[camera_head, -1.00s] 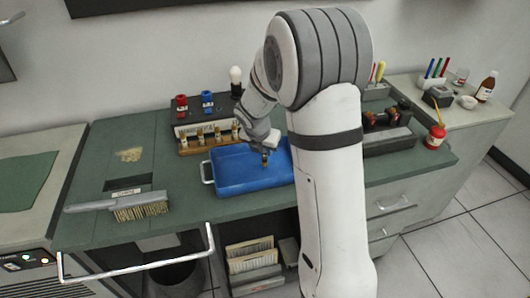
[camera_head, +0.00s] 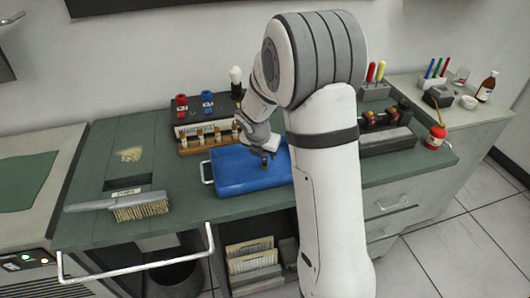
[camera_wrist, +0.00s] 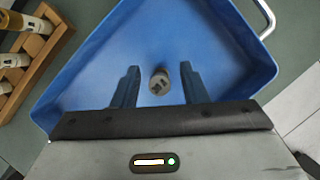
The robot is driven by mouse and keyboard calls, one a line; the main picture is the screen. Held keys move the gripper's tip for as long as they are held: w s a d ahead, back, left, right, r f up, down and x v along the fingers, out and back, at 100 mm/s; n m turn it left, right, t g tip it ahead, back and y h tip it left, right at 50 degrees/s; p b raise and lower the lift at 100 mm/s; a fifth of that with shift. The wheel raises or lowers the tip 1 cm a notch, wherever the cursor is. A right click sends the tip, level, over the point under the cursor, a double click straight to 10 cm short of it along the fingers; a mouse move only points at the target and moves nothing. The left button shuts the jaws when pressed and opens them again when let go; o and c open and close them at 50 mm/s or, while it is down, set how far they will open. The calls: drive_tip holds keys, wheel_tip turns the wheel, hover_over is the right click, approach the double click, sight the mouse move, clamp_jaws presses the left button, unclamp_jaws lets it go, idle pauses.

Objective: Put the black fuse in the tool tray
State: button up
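The blue tool tray (camera_head: 225,180) sits on the green bench top below my gripper. It also fills much of the wrist view (camera_wrist: 85,75). My gripper (camera_wrist: 160,86) is open, with a finger on each side of a small cylinder. The cylinder, seemingly the fuse (camera_wrist: 159,80), has a grey end with dark marks and a tan side. Gaps show between it and both fingers. It appears to be inside the tray, end towards the camera; whether it touches the floor is unclear. In the head view my gripper (camera_head: 266,158) is over the tray, and its fingers are hard to make out.
A wooden rack (camera_head: 207,139) with several fuses stands behind the tray. Red (camera_head: 181,102) and blue (camera_head: 207,98) parts are behind it. A brush (camera_head: 120,203) lies at left.

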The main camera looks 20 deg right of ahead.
drive_tip(key=v, duration=1.1)
drive_tip(key=s+r+m+y, duration=0.1)
drive_tip(key=s+r+m, duration=0.1)
drive_tip(key=s+m, duration=1)
drive_tip(key=s+r+m+y, duration=0.1)
drive_tip(key=s+r+m, duration=0.2)
drive_tip(key=s+m, duration=1)
drive_tip(key=m, duration=0.3)
drive_tip(key=shift+s+y, duration=0.25)
drive_tip(key=shift+y, duration=0.15)
drive_tip(key=shift+a, duration=0.1)
